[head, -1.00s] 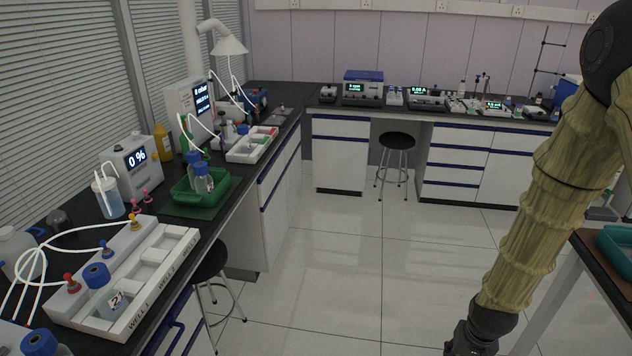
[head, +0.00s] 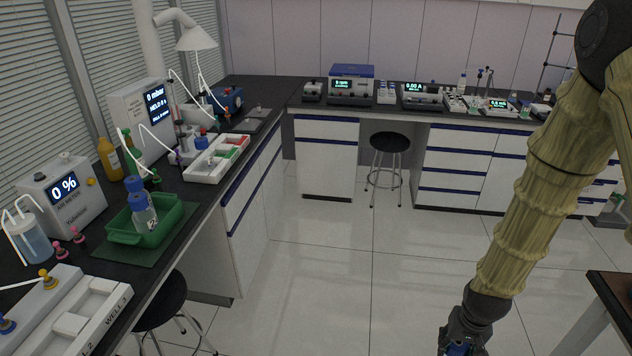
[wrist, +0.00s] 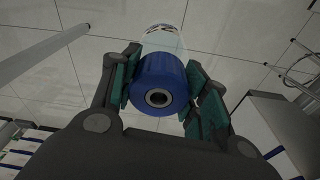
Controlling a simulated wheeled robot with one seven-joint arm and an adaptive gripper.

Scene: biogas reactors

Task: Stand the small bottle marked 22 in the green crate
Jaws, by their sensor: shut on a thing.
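My gripper (wrist: 160,85) is shut on a small clear bottle (wrist: 163,40) by its blue cap (wrist: 158,72). The bottle hangs over the floor; its label is not readable. In the head view my gripper (head: 459,343) is at the bottom right, partly cut off by the frame edge, well right of the green crate. The green crate (head: 122,238) stands on the left bench. In it are clear bottles with blue caps, at least two, one partly hiding the other. The front one (head: 144,217) has a white label, only partly readable.
A white well rack (head: 85,318) is in front of the crate, and a white tray (head: 205,172) is behind it. A 0 % device (head: 65,195) stands left. A black stool (head: 160,300) is beside the bench. Open floor (head: 330,280) lies between crate and gripper.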

